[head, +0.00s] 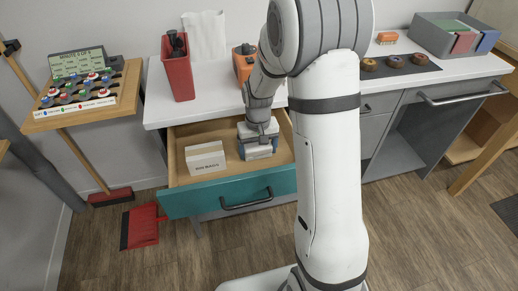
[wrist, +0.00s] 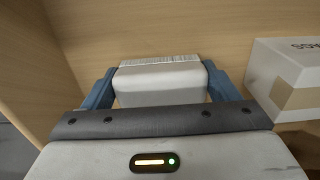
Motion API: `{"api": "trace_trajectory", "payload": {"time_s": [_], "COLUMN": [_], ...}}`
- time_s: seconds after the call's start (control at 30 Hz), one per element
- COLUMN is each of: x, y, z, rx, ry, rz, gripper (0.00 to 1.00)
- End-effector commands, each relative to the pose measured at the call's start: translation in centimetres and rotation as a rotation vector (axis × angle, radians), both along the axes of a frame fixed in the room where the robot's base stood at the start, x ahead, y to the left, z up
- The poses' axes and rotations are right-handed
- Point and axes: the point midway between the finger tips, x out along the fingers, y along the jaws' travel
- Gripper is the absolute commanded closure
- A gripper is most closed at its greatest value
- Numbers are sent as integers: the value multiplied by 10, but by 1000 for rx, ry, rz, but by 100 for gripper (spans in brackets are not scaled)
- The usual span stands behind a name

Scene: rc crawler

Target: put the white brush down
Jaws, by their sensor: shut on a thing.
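My gripper (head: 258,148) reaches down into the open teal-fronted drawer (head: 222,195). In the wrist view its two blue fingers (wrist: 160,76) are closed on the sides of the white brush (wrist: 160,88). The brush is a white block with a strip of pale bristles along its far edge. The wooden drawer floor (wrist: 180,25) shows beyond it. I cannot tell whether the brush touches the floor. In the head view my gripper mostly hides the brush.
A white box (head: 205,158) with bag lettering lies in the drawer left of my gripper; it also shows in the wrist view (wrist: 288,78). A red bin (head: 178,76) and an orange item (head: 243,64) stand on the counter behind. Bare drawer floor lies around the gripper.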

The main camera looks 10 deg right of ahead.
Motion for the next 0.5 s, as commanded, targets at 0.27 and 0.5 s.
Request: {"api": "trace_trajectory", "payload": {"time_s": [0.27,0.5], "x": [0,0], "y": [0,-1], "z": [-2,-3], "rx": [0,0], "ry": [-2,-2], "rz": [-1,-2], "gripper": [43,5]}}
